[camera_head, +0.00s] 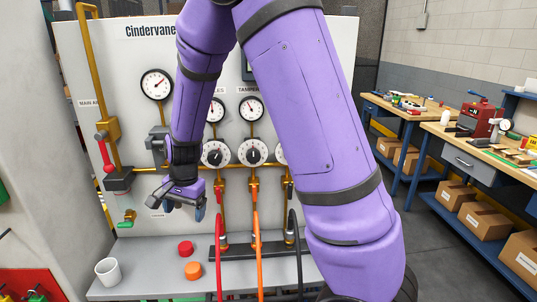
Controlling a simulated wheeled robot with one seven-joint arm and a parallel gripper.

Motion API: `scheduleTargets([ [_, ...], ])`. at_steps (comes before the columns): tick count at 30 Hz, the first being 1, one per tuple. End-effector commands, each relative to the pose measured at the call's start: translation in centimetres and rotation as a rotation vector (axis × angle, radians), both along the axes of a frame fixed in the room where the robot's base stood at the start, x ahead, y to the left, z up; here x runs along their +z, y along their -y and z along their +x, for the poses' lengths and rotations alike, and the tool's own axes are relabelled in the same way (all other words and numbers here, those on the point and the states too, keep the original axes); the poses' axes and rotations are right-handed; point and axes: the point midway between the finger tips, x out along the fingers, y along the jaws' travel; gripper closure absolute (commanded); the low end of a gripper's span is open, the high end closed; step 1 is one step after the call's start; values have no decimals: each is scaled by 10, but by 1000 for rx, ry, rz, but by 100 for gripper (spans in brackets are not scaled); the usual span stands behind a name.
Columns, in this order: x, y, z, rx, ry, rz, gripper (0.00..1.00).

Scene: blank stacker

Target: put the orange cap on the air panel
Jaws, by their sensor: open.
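The orange cap (193,271) lies on the grey shelf (145,275) at the foot of the white air panel (105,60). A red cap (185,248) lies just behind it. My gripper (184,208) is open and hangs in front of the panel, above and apart from both caps. Nothing shows between its fingers. The panel carries gauges (156,84), dials (216,153) and brass pipes. My arm hides much of the panel's middle and right.
A white cup (108,271) stands at the shelf's left end. Red, orange and black hoses (257,255) rise from the shelf right of the caps. A brass pipe with a red-handled valve (103,143) runs down the panel's left. Workbenches (465,143) stand at right.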

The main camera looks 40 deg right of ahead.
Motion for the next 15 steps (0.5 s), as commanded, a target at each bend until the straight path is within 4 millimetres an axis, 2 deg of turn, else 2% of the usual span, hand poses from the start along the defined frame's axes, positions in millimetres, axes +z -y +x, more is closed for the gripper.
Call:
scheduleTargets([
  [1, 21, 3, -6, 35, 27, 10, 15],
  [6, 76, 11, -34, 177, 92, 18, 15],
  [15, 155, 28, -97, 422, 216, -23, 15],
])
